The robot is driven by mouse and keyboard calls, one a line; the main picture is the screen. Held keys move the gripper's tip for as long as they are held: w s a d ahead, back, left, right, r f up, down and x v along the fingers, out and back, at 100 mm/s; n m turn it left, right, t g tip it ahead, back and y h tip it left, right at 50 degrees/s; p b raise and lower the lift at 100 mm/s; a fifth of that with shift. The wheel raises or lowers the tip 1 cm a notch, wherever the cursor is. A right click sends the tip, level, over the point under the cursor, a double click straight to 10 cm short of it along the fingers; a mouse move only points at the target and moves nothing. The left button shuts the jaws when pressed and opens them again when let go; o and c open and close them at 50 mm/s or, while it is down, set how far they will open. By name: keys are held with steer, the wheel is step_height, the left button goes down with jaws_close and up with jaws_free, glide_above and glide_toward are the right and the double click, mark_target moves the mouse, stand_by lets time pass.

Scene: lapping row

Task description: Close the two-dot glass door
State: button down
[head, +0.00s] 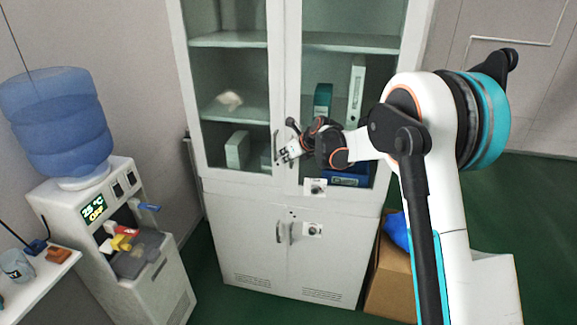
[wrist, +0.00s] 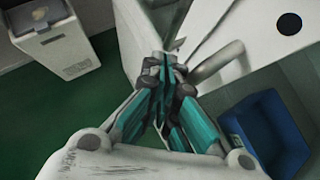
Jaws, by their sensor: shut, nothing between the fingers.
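A white cabinet (head: 219,184) has two upper glass doors, a left glass door (head: 228,68) and a right glass door (head: 340,75). A label plate (head: 315,187) sits low on the right door's frame; its dots are too small to count in the head view. My gripper (head: 284,157) is at the doors' meeting edges, by the handles. In the wrist view its fingers (wrist: 163,75) are together and empty, beside a grey handle (wrist: 216,62). Whether they touch it, I cannot tell.
Lower cabinet doors carry another label plate (head: 313,229). A blue bin (wrist: 265,135) shows right of the fingers in the wrist view. A water dispenser (head: 120,235) stands left, a cardboard box (head: 388,275) right. Green floor (head: 208,268) is open before the cabinet.

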steer(key=shift+w+d, duration=0.15)
steer(key=shift+w, duration=1.15)
